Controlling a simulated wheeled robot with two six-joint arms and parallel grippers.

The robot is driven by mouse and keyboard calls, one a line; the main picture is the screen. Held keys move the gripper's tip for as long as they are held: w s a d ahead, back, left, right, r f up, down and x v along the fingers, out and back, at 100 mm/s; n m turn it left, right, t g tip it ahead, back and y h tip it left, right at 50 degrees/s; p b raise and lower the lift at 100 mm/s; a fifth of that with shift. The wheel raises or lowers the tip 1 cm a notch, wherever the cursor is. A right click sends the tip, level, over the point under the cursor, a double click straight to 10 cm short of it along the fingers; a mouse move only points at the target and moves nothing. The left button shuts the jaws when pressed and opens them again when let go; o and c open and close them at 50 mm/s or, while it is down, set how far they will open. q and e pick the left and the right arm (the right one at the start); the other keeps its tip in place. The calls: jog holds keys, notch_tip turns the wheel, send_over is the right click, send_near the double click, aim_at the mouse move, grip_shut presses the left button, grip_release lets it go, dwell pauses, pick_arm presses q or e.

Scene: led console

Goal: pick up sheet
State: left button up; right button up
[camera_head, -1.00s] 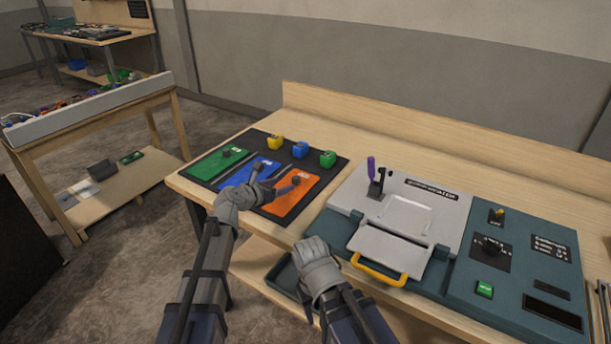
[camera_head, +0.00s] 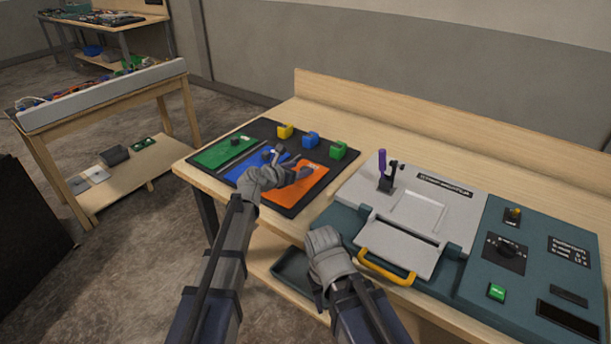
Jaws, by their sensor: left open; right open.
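Three coloured sheets lie side by side on a dark mat (camera_head: 341,168) at the left of the bench: a green sheet (camera_head: 213,155), a blue sheet (camera_head: 247,182) and an orange sheet (camera_head: 297,193). A small dark knob shows on the green one. My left gripper (camera_head: 289,162) is open above the blue and orange sheets, its fingers spread and hiding parts of both. Whether it touches either is unclear. My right gripper (camera_head: 322,238) is open and empty at the bench's front edge, left of the console; its fingertips are hard to make out.
A teal console (camera_head: 470,265) with a grey lid (camera_head: 405,207), yellow handle (camera_head: 385,267) and purple-topped lever (camera_head: 383,164) fills the bench's right. A dark tray (camera_head: 290,270) sits below the front edge.

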aim_at(305, 167)
pick_arm(q)
jog(key=b+x, duration=0.1)
jog(key=x, duration=0.3)
jog(key=shift+f, duration=0.15)
grip_shut()
jog(key=shift+a, duration=0.1)
dwell(0.4)
